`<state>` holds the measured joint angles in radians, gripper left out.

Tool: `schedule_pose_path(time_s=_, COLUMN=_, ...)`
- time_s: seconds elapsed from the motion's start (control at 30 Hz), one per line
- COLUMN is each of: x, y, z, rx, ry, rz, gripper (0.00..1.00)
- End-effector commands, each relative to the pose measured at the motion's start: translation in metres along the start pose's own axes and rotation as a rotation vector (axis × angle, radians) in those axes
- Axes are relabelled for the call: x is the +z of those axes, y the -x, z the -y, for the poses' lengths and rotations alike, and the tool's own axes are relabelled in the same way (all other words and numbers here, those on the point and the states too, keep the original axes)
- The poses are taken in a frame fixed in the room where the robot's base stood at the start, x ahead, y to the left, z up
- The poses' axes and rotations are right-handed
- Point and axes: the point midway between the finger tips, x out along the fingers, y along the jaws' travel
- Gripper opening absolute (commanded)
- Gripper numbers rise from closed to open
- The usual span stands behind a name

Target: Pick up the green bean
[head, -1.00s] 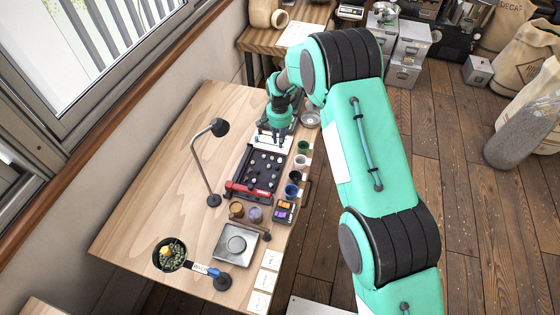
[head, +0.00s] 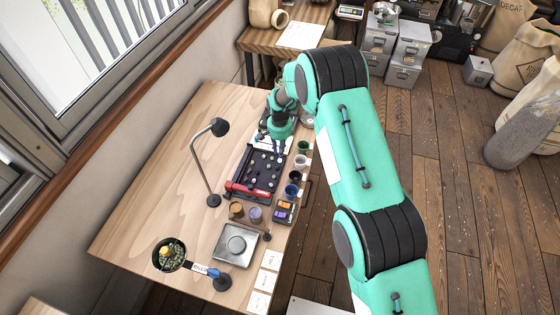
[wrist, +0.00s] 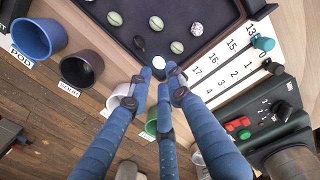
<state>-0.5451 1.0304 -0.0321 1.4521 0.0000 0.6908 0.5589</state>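Several beans lie in a dark tray (wrist: 215,8). In the wrist view, pale green beans with a dark centre line are at the upper left (wrist: 115,18), upper middle (wrist: 156,22) and right of centre (wrist: 176,47). A whitish round bean (wrist: 158,62) lies nearest my fingertips, near the tray's corner. A dark brown bean (wrist: 138,41) and a speckled white one (wrist: 196,29) lie nearby. My gripper (wrist: 158,78) has its blue fingers a little apart, with nothing seen between them. In the head view my gripper (head: 277,147) is above the tray's far end.
Labelled cups, including a blue one (wrist: 38,38) and a dark one (wrist: 82,67), line one side of the tray. A numbered white card (wrist: 228,58) and a green device (wrist: 250,115) lie close by. A lamp (head: 213,160) stands left of the tray.

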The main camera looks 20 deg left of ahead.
Motion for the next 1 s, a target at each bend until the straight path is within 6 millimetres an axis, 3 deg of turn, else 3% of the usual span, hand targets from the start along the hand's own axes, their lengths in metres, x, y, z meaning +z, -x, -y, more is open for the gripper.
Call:
schedule_pose_path(time_s=0.6, x=0.0, y=-0.047, z=-0.002, rx=0.0, ry=0.0, rz=0.001, gripper=0.19)
schedule_pose_path(time_s=1.0, x=0.0, y=-0.052, z=-0.002, rx=0.0, ry=0.0, rz=0.0, gripper=0.19)
